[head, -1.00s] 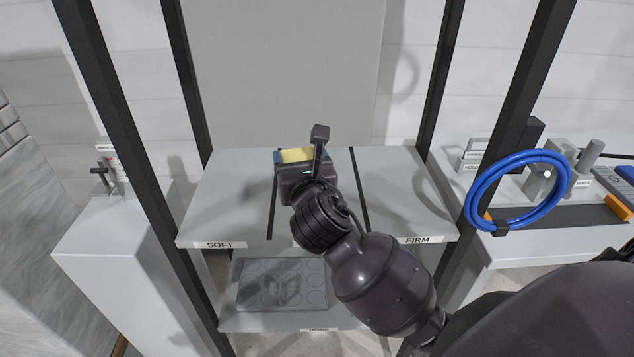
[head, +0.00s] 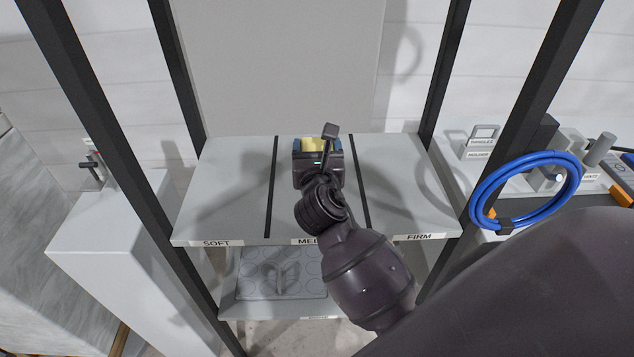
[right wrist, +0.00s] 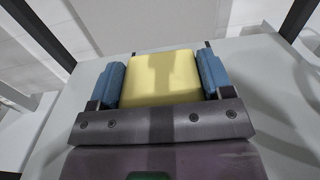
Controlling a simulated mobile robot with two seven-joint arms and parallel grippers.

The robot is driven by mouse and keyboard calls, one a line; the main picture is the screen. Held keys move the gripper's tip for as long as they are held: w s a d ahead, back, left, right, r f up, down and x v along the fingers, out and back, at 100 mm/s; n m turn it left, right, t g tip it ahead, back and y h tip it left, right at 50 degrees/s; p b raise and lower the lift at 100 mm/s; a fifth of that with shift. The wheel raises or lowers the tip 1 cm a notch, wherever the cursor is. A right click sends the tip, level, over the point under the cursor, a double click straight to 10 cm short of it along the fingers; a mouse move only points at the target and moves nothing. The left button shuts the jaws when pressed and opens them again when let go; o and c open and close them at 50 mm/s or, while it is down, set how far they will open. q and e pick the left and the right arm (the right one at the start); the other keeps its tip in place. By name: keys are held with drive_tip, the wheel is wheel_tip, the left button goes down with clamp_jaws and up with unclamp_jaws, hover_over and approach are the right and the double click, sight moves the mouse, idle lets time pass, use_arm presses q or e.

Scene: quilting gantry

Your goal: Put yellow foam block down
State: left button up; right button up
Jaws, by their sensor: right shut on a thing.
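The yellow foam block (head: 313,145) is between the blue finger pads of my right gripper (head: 318,147), over the middle section of the grey shelf (head: 232,190). In the right wrist view the yellow foam block (right wrist: 163,78) sits between both blue pads of my right gripper (right wrist: 163,82), which is shut on it. My gripper body hides the block's near side in the head view, and I cannot tell whether it touches the shelf. Labels on the shelf's front edge read SOFT (head: 216,243) and FIRM (head: 419,237); the middle one is partly hidden. My left gripper is not in view.
Black strips divide the shelf into three sections; the left and right ones are empty. Dark upright posts (head: 180,80) stand at the shelf's sides. A blue hose coil (head: 478,196) hangs at the right post. A lower shelf holds a grey tray with round recesses (head: 250,279).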

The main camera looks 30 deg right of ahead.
wheel_tip(320, 180, down, 5)
drive_tip(key=shift+r+b, duration=0.15)
drive_tip(key=shift+b, duration=0.35)
drive_tip(key=shift+f, duration=0.45)
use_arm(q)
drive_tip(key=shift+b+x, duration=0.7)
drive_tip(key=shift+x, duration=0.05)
use_arm(e)
drive_tip(key=shift+f, duration=2)
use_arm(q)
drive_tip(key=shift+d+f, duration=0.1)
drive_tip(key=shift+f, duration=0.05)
use_arm(e)
drive_tip(key=shift+f, duration=0.1)
drive_tip(key=o, duration=0.9)
